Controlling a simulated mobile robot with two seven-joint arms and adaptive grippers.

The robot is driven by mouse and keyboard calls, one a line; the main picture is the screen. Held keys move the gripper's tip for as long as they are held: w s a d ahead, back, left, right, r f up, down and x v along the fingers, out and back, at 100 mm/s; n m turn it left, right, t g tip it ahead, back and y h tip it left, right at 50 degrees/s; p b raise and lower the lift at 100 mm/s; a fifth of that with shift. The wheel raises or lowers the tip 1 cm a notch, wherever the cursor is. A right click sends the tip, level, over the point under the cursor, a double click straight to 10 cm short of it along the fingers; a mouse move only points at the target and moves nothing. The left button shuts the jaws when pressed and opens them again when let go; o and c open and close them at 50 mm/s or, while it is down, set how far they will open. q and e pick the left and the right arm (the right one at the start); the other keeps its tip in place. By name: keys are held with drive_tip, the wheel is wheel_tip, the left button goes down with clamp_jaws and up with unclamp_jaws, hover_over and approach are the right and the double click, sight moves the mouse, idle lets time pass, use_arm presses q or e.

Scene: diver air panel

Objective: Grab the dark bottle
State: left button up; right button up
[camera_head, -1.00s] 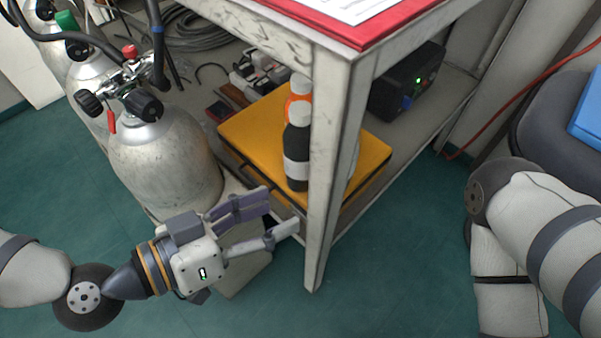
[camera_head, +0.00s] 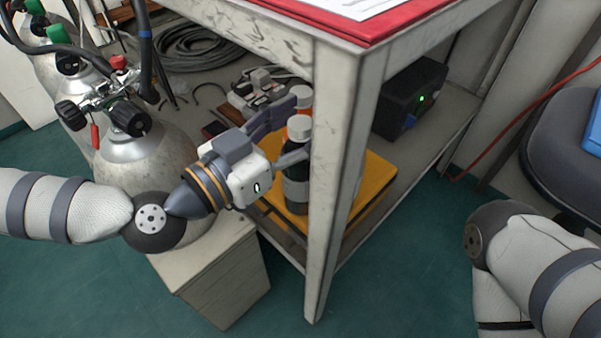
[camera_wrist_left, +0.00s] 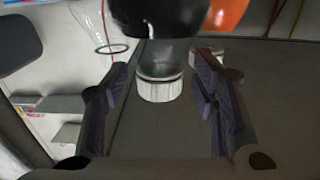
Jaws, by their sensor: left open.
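The dark bottle (camera_head: 296,190), with a white cap and grey label, stands upright on the yellow case on the lower shelf. My left gripper (camera_head: 292,128) is open at the bottle's upper part, one finger behind it and one on its near side. In the left wrist view the white cap and neck of the dark bottle (camera_wrist_left: 160,18) show between the open fingers (camera_wrist_left: 162,80); I cannot tell whether they touch. An orange bottle (camera_head: 305,112) stands just behind, mostly hidden; it also shows in the wrist view (camera_wrist_left: 228,14). My right gripper is out of view.
The table's white front leg (camera_head: 337,190) stands close right of the bottle. The yellow case (camera_head: 372,190) lies beneath it. Grey gas cylinders (camera_head: 140,165) stand left, near my left arm.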

use_arm(q)
clamp_jaws()
drive_tip(key=shift+r, duration=0.15)
